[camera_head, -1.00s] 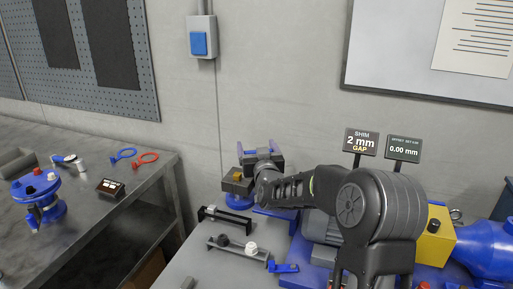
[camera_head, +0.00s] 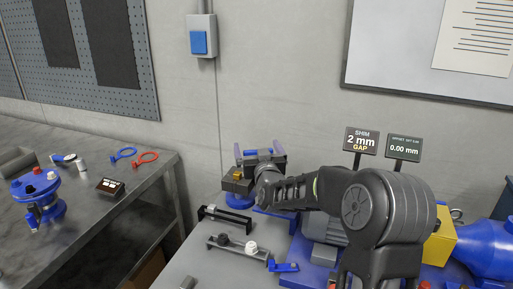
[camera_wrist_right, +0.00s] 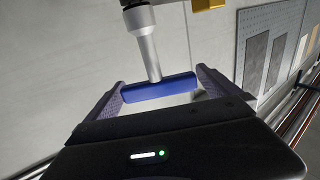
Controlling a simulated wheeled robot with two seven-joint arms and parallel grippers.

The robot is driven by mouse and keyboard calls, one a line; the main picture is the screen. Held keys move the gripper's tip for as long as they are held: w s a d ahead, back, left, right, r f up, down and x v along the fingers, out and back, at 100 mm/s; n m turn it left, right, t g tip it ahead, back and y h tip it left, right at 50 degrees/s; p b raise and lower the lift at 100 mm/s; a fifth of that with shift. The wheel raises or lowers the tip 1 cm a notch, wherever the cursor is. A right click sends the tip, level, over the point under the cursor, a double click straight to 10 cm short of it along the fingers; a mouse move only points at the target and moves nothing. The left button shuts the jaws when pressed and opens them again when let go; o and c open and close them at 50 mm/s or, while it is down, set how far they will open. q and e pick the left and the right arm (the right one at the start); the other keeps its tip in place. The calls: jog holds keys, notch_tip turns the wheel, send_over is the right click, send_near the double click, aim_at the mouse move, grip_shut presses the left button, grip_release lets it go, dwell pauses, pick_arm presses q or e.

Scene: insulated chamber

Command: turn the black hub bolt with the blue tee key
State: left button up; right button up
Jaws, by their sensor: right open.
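A blue crossbar, apparently the tee key's handle (camera_wrist_right: 160,87), sits on a silver shank between the fingers of my right gripper (camera_wrist_right: 159,90) in the wrist view. Its shank runs up into a wider grey cylinder. The fingers are open and stand apart from the bar's ends. In the head view my right gripper (camera_head: 260,153) is above a dark and blue fixture. A blue hub (camera_head: 36,190) stands on the left bench, with a dark bolt head (camera_head: 37,171) on top beside a red one. My left gripper is out of view.
Blue and red ring-handled pieces (camera_head: 147,157) lie on the left bench. A rail (camera_head: 237,251) with black and white knobs lies on the front table. A yellow block (camera_head: 441,243) and blue machinery stand right. A wall and two small signs (camera_head: 361,141) are behind.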

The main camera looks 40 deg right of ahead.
jog(key=b+v, duration=0.1)
jog(key=v, duration=0.5)
jog(key=shift+s, duration=0.3)
jog(key=shift+a, duration=0.15)
jog(key=shift+c, duration=0.4)
jog(key=c, duration=1.5)
